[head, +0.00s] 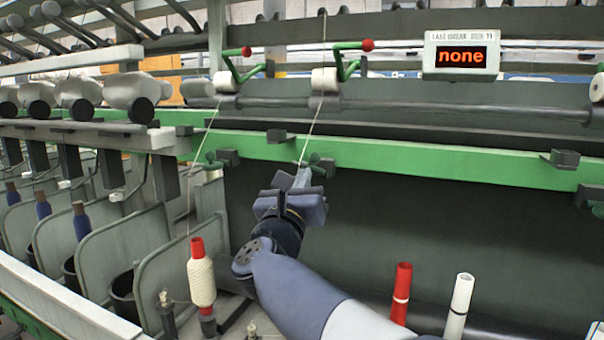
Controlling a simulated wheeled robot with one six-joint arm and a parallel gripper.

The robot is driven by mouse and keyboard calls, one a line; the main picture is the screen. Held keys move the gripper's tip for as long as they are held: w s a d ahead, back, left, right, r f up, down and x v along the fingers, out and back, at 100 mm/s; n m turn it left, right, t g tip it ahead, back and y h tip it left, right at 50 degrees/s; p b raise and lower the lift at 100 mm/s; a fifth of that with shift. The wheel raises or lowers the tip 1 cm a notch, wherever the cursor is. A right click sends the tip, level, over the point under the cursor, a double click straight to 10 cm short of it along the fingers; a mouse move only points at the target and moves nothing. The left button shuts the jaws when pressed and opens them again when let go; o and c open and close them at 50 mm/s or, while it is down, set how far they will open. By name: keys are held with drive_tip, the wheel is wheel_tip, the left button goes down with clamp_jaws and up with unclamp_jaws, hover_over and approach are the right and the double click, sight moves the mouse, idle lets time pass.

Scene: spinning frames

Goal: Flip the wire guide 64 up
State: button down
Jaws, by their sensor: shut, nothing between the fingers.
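A yarn bobbin with a red top (201,280) stands left of my arm. A red tube (402,292) and a white tube (459,307) stand to the right. Grey divider plates (125,250) line the left. Green levers with red knobs (350,60) hang above. A display (461,56) reads "none".

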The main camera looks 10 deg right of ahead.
sight(303, 163)
drive_tip(key=shift+w+d+r+g+y+p, duration=0.2)
drive_tip(key=shift+r+g+p, duration=0.25)
drive_tip(key=shift+r+p, duration=0.65)
drive_tip(key=shift+w+a+r+g+y+p, duration=0.1)
drive_tip(key=shift+r+g+y+p, duration=0.3)
drive_tip(key=shift+p, duration=1.25)
drive_tip(key=r+g+p, duration=0.1)
drive_tip(key=p, duration=0.3)
drive_tip(key=w+d+r+g+y+p, duration=0.1)
drive_tip(key=g+p, duration=0.1)
drive_tip(key=p, duration=0.3)
drive_tip(key=w+d+r+m+g+y+p, duration=0.1)
drive_tip(key=p, duration=0.4)
drive_tip(key=shift+w+r, duration=0.2)
drive_tip(key=shift+r, duration=0.2)
drive_tip(key=shift+w+r+p, duration=0.1)
drive_tip(key=shift+r+p, duration=0.05)
drive_tip(key=shift+p, duration=0.35)
drive_tip(key=shift+d, duration=0.1)
